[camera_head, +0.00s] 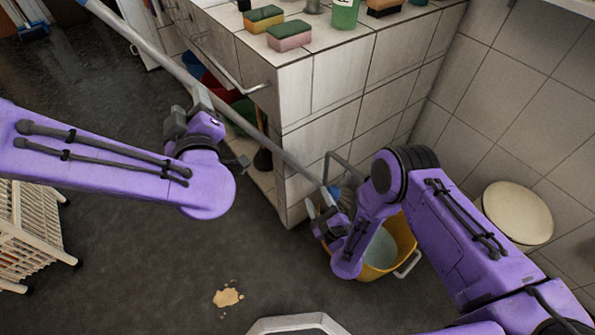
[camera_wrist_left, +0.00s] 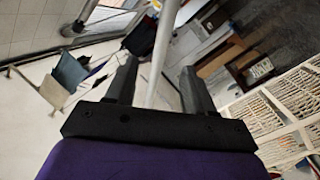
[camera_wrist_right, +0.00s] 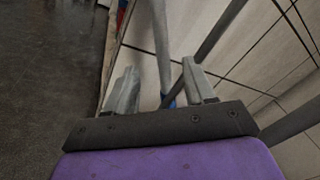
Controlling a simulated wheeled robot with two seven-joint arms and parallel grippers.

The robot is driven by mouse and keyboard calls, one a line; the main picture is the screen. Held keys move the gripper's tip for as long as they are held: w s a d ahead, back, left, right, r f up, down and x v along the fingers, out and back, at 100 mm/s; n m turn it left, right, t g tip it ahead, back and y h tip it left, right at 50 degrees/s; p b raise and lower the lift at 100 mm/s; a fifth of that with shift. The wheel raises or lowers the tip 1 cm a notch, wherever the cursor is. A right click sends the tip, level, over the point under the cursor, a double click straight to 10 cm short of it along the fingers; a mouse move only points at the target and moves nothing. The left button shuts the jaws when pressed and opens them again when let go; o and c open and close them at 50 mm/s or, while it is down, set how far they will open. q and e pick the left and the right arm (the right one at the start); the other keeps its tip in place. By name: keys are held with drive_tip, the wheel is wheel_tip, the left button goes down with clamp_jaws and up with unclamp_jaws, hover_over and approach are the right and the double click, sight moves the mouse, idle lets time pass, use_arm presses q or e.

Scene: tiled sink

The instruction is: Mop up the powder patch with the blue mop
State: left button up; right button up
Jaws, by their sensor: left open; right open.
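The beige powder patch (camera_head: 228,297) lies on the dark floor at the lower middle of the head view. The mop's long grey handle (camera_head: 238,120) slants down from the upper left to a blue part (camera_head: 333,191) at the yellow bucket (camera_head: 404,240); its head is mostly hidden there. My left gripper (camera_head: 198,103) is open at the upper handle, which shows between its fingers in the left wrist view (camera_wrist_left: 160,60). My right gripper (camera_head: 328,213) is open near the handle's lower end. In the right wrist view the handle (camera_wrist_right: 161,40) passes between the open fingers.
The bucket holds pale liquid and stands against the tiled counter (camera_head: 330,90), which carries sponges (camera_head: 288,36). A white crate (camera_head: 30,235) is at left, a round stool (camera_head: 517,212) at right. Floor around the patch is clear.

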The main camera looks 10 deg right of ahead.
sight(185, 79)
use_arm(q)
drive_tip(key=shift+a, duration=0.15)
use_arm(e)
drive_tip(key=shift+r+m, duration=0.1)
drive_tip(key=shift+m, duration=0.2)
drive_tip(key=shift+w, duration=0.1)
use_arm(q)
drive_tip(key=x, duration=1)
drive_tip(key=shift+w, duration=0.3)
use_arm(e)
drive_tip(key=x, duration=1)
drive_tip(key=shift+w+r, duration=0.1)
drive_tip(key=shift+w, duration=0.15)
use_arm(q)
clamp_jaws()
use_arm(e)
clamp_jaws()
